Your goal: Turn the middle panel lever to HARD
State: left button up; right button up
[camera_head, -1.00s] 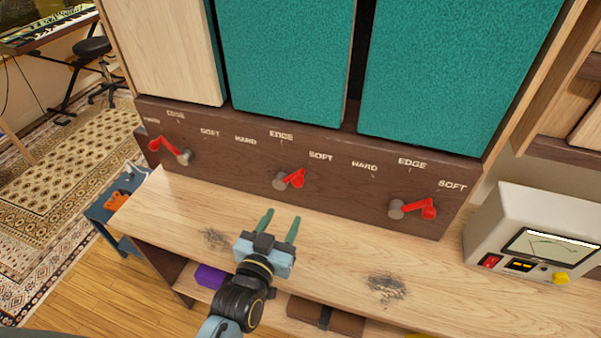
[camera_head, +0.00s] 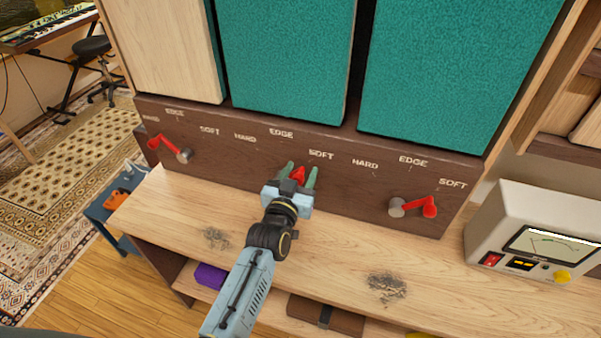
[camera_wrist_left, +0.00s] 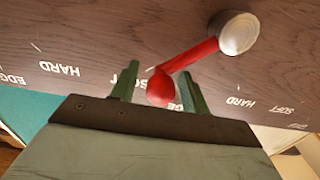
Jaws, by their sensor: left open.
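The middle panel lever is red, and its knob (camera_head: 299,175) points right from its pivot, toward the SOFT side. My left gripper (camera_head: 302,170) is in front of it, open, with the knob between its two green fingers. The gripper hides the pivot in the head view. In the left wrist view the red knob (camera_wrist_left: 160,88) sits between the open fingers (camera_wrist_left: 158,85), apart from at least the left one. The grey pivot (camera_wrist_left: 235,34) shows above right there. My right gripper is not in view.
A left red lever (camera_head: 165,147) and a right red lever (camera_head: 414,208) are on the same brown panel (camera_head: 350,195). A wooden shelf (camera_head: 340,240) runs below it. A meter box (camera_head: 530,235) stands at the right. Teal panels (camera_head: 285,60) rise above.

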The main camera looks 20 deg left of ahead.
pick_arm(q)
jog(key=shift+w, duration=0.25)
grip_shut()
dwell(0.3)
